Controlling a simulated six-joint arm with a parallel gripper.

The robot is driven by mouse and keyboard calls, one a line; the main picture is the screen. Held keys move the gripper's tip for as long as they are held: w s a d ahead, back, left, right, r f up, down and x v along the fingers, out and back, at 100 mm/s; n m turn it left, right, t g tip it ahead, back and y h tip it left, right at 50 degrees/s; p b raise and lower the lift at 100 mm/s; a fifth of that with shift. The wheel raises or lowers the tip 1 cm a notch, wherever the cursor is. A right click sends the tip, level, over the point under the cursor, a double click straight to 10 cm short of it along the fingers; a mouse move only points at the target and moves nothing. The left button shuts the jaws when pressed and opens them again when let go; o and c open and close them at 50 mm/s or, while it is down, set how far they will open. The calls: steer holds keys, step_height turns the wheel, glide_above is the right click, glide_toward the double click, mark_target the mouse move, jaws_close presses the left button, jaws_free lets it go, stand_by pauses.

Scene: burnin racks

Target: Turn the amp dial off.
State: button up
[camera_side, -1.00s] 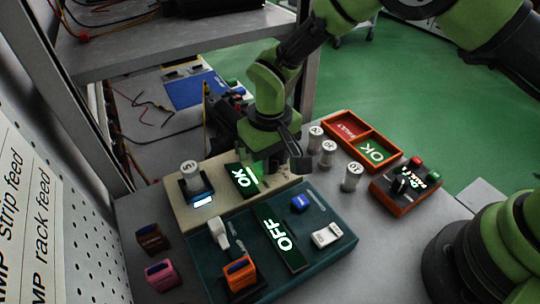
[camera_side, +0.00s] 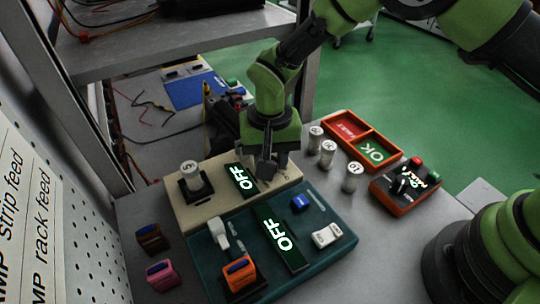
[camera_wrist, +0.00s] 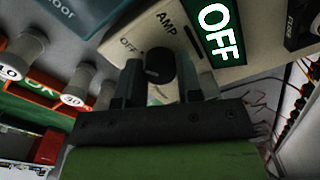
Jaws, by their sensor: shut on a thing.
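The amp unit is a beige box (camera_side: 190,217); its green display (camera_side: 241,179) reads OFF. In the wrist view the display (camera_wrist: 216,30) also reads OFF, beside the printed AMP label. The amp dial (camera_wrist: 160,65) is a round black knob with a light mark, beside the printed OFF label. My gripper (camera_side: 267,170) points down at the box's right part, and in the wrist view its fingers (camera_wrist: 161,82) stand on both sides of the dial, shut on it. In the side view the dial is hidden by my gripper.
A teal unit (camera_side: 338,252) in front carries a switch, an orange plug and an OFF display. A white cylinder marked 5 (camera_side: 190,174) stands in the amp box's left socket. Three more cylinders (camera_side: 327,153), an orange tray (camera_side: 375,133) and a red-buttoned tester (camera_side: 404,203) stand right.

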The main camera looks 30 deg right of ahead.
stand_by(0.3)
steer(key=o, duration=0.9)
step_height(320, 180, up, 10)
steer(key=s+d+r+t+y, duration=0.1)
steer(key=s+d+r, duration=0.25)
steer(key=r, duration=0.35)
steer(key=s+d+r+t+y, duration=0.1)
steer(key=s+d+r+t, duration=0.1)
steer(key=d+r, duration=0.4)
steer(key=s+d+r+t, duration=0.1)
steer(key=s+d, duration=0.1)
steer(key=s, duration=0.3)
steer(key=s+d+r+t, duration=0.1)
steer(key=s, duration=0.3)
steer(key=s+d+r+t, duration=0.1)
steer(key=s+d+t, duration=0.1)
steer(key=s, duration=0.3)
steer(key=shift+s+d+r+n, duration=0.3)
steer(key=shift+s+r, duration=0.05)
steer(key=shift+r, duration=0.05)
